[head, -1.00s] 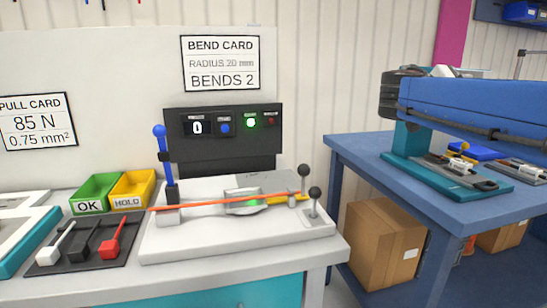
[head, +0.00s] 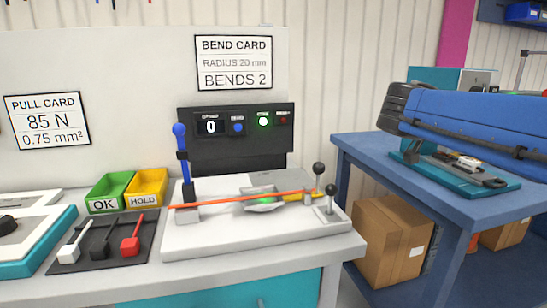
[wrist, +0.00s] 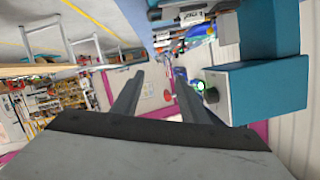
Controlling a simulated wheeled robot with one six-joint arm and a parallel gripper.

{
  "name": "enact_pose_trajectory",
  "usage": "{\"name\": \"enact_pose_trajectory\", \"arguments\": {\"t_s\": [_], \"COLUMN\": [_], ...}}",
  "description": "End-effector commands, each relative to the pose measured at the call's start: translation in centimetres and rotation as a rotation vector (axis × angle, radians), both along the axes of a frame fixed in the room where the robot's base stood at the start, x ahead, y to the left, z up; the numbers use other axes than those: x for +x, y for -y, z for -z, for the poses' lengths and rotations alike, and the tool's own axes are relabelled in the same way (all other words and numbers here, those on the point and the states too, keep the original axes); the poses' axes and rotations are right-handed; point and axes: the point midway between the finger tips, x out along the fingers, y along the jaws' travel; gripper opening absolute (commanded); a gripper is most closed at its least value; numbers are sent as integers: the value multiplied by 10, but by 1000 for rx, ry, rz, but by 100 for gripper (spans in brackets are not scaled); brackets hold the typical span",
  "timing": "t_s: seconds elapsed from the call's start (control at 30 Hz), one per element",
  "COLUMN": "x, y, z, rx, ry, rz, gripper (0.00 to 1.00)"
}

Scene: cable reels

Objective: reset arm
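My gripper (wrist: 160,76) shows in the wrist view with its two dark fingers spread apart and nothing between them. It is in free air, and the room beyond appears tilted. In the head view my blue arm crosses the right side above the blue table (head: 355,150); the gripper itself is outside that view. The bending fixture (head: 260,235) stands on the bench with an orange cable (head: 235,201) across it. The fixture's blue lever (head: 183,150) is upright. A green light (head: 263,121) glows on the dark panel.
Left of the fixture are a green OK bin (head: 110,190), a yellow HOLD bin (head: 148,188) and a dark tray (head: 105,240) with several small levers. A cardboard box (head: 395,240) sits under the blue table. A gap separates bench and table.

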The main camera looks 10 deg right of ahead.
Motion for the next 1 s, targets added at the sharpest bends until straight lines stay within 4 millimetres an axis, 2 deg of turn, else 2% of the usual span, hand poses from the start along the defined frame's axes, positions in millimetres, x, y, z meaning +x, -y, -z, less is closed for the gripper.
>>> {"name": "enact_pose_trajectory", "arguments": {"t_s": [0.17, 0.27, 0.4, 0.6, 0.8, 1.0], "x": [-12, -21, -34, -54, -75, -92], "y": [-22, -43, -76, -132, -191, -242], "z": [55, 95, 148, 215, 269, 304], "rx": [124, 210, 314, 417, 458, 436], "ry": [-205, -350, -535, -746, -886, -943], "rz": [-122, -236, -423, -736, -1080, -1380], "gripper": [40, 40, 40, 40, 40, 40]}}
